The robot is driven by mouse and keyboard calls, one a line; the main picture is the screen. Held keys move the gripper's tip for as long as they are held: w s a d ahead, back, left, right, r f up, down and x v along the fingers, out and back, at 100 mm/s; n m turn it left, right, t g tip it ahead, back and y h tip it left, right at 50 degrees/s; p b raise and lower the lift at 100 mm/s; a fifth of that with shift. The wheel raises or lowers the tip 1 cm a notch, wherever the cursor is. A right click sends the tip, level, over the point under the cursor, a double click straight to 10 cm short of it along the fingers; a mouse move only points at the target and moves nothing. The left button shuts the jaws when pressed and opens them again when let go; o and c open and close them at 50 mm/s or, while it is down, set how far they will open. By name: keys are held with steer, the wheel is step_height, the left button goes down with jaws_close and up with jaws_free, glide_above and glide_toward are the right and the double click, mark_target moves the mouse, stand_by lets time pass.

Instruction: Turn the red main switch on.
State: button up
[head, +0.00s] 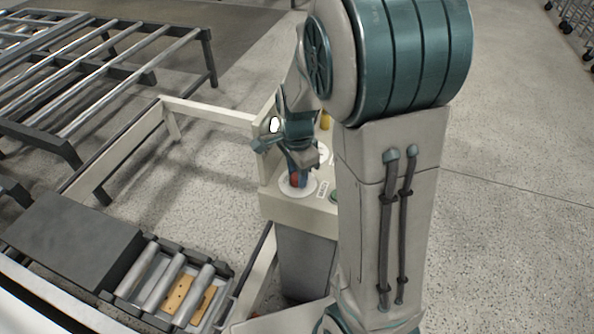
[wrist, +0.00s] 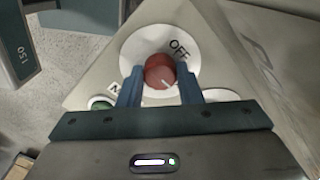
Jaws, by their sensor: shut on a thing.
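The red main switch (wrist: 158,70) is a round red knob on a white disc (wrist: 135,47) on the pale control box. "OFF" is printed at the disc's upper right in the wrist view, and part of another label shows at the left beside a finger. A small white mark on the knob is at its lower right. My gripper (wrist: 160,80) has one blue finger on each side of the knob and is shut on it. In the head view the red switch (head: 296,180) is partly hidden by my gripper (head: 298,176).
A green button (wrist: 100,103) sits near the switch on the control box (head: 285,207). A yellow thing (head: 325,121) stands behind it. Roller conveyors (head: 165,285) and metal frames (head: 100,75) lie to the left. Open floor is at the right.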

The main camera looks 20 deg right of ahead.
steer(key=shift+w, duration=0.1)
steer(key=o, duration=1)
step_height(320, 180, up, 14)
steer(key=shift+f, duration=0.1)
stand_by(0.4)
steer(key=s+n+t, duration=0.1)
steer(key=s+n, duration=0.4)
steer(key=s+f+n+t, duration=0.1)
steer(key=s+n, duration=0.4)
steer(key=s+f+n+t, duration=0.1)
steer(key=s+n, duration=0.4)
steer(key=shift+f, duration=0.15)
